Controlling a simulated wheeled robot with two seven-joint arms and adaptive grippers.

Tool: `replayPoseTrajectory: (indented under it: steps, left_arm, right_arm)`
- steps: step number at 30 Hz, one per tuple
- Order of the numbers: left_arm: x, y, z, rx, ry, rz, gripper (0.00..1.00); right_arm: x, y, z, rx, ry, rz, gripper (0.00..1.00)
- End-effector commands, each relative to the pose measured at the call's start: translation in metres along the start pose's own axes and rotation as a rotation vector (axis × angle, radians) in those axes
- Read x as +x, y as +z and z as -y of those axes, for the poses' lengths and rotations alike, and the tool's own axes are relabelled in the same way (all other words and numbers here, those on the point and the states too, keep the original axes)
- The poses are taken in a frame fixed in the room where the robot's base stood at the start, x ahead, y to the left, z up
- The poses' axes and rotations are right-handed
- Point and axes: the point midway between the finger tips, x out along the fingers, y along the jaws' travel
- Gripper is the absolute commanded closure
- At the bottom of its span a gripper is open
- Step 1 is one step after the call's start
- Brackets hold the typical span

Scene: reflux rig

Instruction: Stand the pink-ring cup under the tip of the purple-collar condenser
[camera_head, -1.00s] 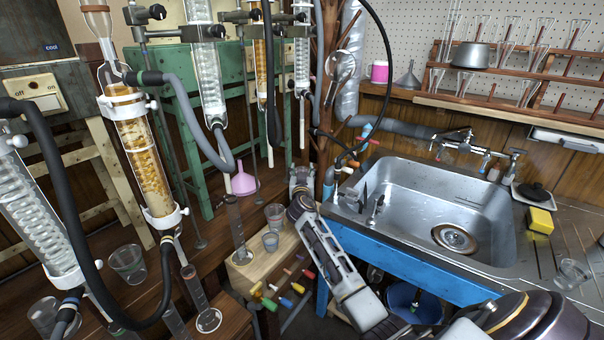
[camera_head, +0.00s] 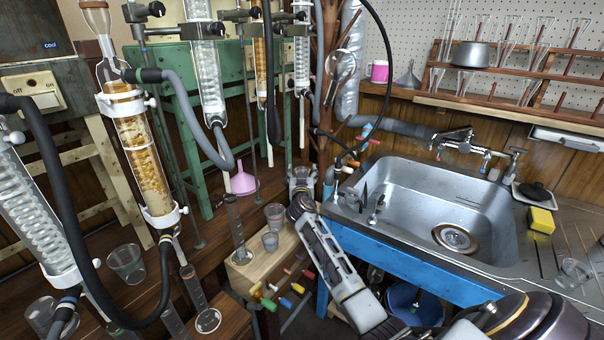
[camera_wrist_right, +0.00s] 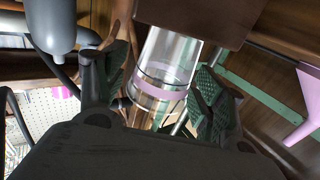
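The pink-ring cup (camera_wrist_right: 165,75) is clear glass with a pink band near one end. In the right wrist view, which looks turned over, its other end meets a dark brown wooden surface. My right gripper (camera_wrist_right: 160,92) has its two green-textured pads on either side of the cup, with gaps showing, so it looks open around it. In the head view the right gripper (camera_head: 301,178) is at the back of the bench, left of the sink, and the cup cannot be made out. Several condensers hang there, but I cannot make out a purple collar. My left gripper is not in view.
A pink funnel (camera_head: 243,181) stands left of my right gripper. The sink (camera_head: 430,210) is at the right. Hoses and condensers crowd the left.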

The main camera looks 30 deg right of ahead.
Motion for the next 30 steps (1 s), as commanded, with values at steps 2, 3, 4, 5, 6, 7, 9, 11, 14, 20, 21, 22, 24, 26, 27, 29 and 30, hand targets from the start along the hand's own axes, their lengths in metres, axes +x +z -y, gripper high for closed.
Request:
replayPoseTrajectory:
  steps: [2, 3, 4, 5, 6, 7, 9, 11, 14, 20, 21, 22, 24, 26, 27, 29, 30]
  left_arm:
    - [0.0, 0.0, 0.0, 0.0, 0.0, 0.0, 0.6]
    - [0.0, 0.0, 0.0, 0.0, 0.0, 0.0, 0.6]
    - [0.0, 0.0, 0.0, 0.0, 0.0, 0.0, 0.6]
    - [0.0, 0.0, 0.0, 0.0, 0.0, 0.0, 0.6]
    - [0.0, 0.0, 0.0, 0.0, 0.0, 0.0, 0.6]
    - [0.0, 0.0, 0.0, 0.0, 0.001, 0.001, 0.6]
    - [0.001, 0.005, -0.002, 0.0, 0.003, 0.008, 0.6]
    - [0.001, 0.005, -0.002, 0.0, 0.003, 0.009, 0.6]
    - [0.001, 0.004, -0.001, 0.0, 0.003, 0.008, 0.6]
    - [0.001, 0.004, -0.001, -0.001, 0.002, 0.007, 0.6]
    - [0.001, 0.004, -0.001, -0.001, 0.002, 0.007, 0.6]
    - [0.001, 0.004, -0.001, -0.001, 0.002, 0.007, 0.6]
    - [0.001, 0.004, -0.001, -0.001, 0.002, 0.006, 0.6]
    - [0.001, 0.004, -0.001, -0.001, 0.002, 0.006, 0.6]
    - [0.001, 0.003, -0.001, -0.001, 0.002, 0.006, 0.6]
    - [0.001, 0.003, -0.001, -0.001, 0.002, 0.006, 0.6]
    - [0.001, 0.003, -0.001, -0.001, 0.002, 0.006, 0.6]
  right_arm:
    - [0.0, -0.001, 0.0, 0.0, 0.0, -0.001, 0.25]
    - [0.0, -0.001, 0.0, 0.0, 0.0, -0.001, 0.25]
    - [0.0, -0.001, 0.0, 0.0, 0.0, -0.001, 0.25]
    - [0.0, -0.001, 0.0, 0.0, 0.0, -0.001, 0.25]
    - [0.0, -0.001, 0.0, 0.0, 0.0, -0.001, 0.25]
    - [0.0, -0.001, 0.0, 0.0, 0.0, -0.001, 0.25]
    - [0.0, -0.001, 0.0, 0.0, 0.0, -0.002, 0.25]
    - [-0.001, -0.001, 0.0, 0.0, 0.0, -0.002, 0.25]
    - [-0.002, -0.001, 0.0, 0.001, -0.001, -0.002, 0.25]
    - [-0.013, 0.0, 0.001, 0.002, -0.001, -0.001, 0.25]
    - [-0.015, 0.0, 0.001, 0.002, -0.001, -0.001, 0.25]
    - [-0.018, 0.0, 0.001, 0.002, -0.001, 0.0, 0.25]
    - [-0.024, 0.0, 0.0, 0.002, -0.001, 0.0, 0.25]
    - [-0.03, 0.0, 0.001, 0.001, -0.001, 0.0, 0.25]
    - [-0.034, 0.0, 0.001, 0.001, -0.001, -0.001, 0.25]
    - [-0.041, 0.0, 0.001, 0.002, -0.002, 0.0, 0.25]
    - [-0.045, 0.0, 0.001, 0.003, -0.001, -0.001, 0.25]
